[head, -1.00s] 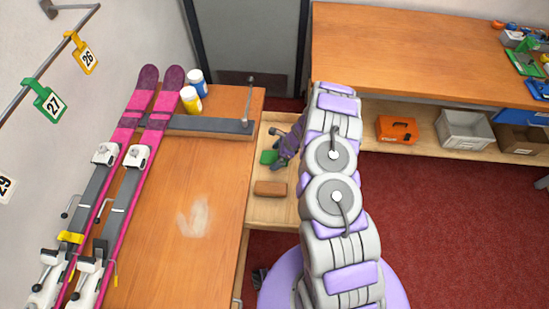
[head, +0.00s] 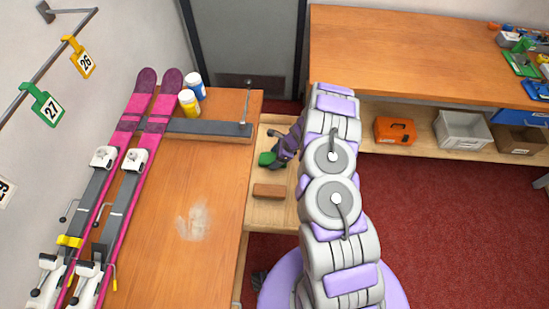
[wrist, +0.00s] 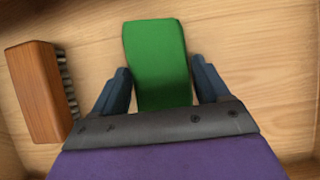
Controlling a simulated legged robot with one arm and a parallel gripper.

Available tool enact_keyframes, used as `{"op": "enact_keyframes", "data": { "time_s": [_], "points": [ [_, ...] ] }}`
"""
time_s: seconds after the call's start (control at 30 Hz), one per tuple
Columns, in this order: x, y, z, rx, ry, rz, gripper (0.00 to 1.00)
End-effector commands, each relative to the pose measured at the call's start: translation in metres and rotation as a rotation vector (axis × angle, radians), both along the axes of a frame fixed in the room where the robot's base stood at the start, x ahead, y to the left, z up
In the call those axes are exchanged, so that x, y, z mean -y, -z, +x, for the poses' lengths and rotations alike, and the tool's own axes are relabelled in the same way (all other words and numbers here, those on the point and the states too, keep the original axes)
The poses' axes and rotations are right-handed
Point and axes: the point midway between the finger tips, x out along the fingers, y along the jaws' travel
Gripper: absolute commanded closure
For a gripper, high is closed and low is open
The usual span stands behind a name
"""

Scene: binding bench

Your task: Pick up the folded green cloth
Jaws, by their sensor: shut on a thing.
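The folded green cloth (head: 267,159) is in the open wooden drawer (head: 262,215) at the right side of the bench. In the wrist view the cloth (wrist: 157,50) runs up between the two dark fingers of my gripper (wrist: 163,88). My gripper is shut on the cloth, with its far end sticking out beyond the fingertips. The near end is hidden by the gripper body. In the head view my purple and dark gripper (head: 283,152) reaches in from the right. I cannot tell whether the cloth is clear of the drawer floor.
A wooden brush (wrist: 35,92) with dark bristles lies left of the cloth; it also shows in the head view (head: 268,191). Pink skis (head: 122,165) lie along the bench (head: 165,240). Two bottles (head: 190,103) stand at its back. An orange case (head: 394,131) sits on a shelf.

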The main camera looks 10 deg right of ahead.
Motion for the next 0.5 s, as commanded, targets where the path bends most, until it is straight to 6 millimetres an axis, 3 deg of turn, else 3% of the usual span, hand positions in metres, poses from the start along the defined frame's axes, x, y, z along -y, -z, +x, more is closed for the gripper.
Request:
{"op": "enact_keyframes", "data": {
  "time_s": [0.17,0.5],
  "points": [
    [0.000,-0.027,0.001,0.003,-0.001,0.000,0.54],
    [0.001,-0.111,0.001,0.005,-0.001,-0.002,0.54]
  ]
}}
